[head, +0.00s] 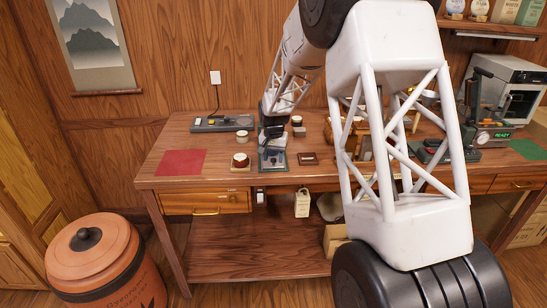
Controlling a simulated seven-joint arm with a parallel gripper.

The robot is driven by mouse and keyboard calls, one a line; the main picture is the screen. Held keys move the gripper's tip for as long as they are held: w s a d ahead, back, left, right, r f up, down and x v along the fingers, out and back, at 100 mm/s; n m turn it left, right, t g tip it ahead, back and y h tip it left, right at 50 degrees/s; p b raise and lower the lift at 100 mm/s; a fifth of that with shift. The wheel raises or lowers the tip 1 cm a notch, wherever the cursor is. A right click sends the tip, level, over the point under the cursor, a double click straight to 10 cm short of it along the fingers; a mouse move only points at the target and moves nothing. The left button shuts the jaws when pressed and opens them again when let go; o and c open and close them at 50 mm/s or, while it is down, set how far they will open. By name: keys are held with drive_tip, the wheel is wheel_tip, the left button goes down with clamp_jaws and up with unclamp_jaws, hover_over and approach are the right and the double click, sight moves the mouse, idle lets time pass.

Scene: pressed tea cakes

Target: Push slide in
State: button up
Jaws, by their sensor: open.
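My gripper (270,143) is small and dark in the head view, at the end of my arm over the left half of the bench. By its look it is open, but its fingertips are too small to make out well. It is above a grey-green flat device (273,166) near the middle front of the bench. A slide is likely part of this device, but I cannot tell its position. Whether my gripper touches the device is also unclear.
A red mat (181,162) lies on the bench (225,176) at the left. A round dark-and-white cup (240,160) stands just left of the device, and a small dark tray (308,158) lies to its right. My arm hides much of the right half. A terracotta bin (105,265) stands front left.

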drive_tip(key=shift+f, duration=0.15)
clamp_jaws()
idle(0.4)
drive_tip(key=w, duration=1)
drive_tip(key=shift+w, duration=0.25)
unclamp_jaws()
